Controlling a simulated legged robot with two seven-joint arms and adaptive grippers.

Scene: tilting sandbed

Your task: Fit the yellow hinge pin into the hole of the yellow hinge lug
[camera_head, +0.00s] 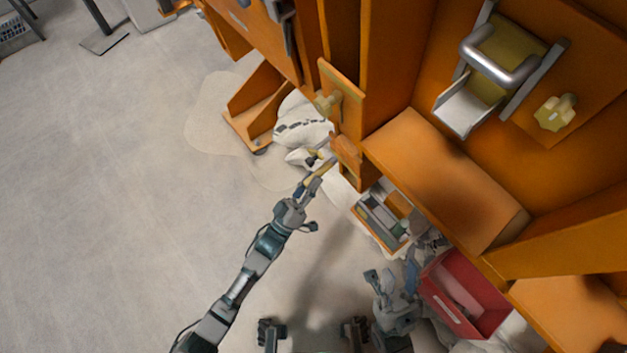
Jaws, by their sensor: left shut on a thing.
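My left gripper (309,185) reaches in from the lower left and is shut on the yellow hinge pin (321,168). The pin points up and right toward the orange frame. Its far end is close to a small orange block (346,149) low on the frame; I cannot tell whether they touch. The yellow hinge lug and its hole are too small to make out clearly here. My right gripper (374,281) is at the lower middle, beside the red bin; its fingers are too small to show whether it is open or shut.
A yellow knob (327,103) sits on the frame above the pin. White sacks (303,125) lie behind the pin. An open tray (384,220) and a red bin (464,295) stand at the right.

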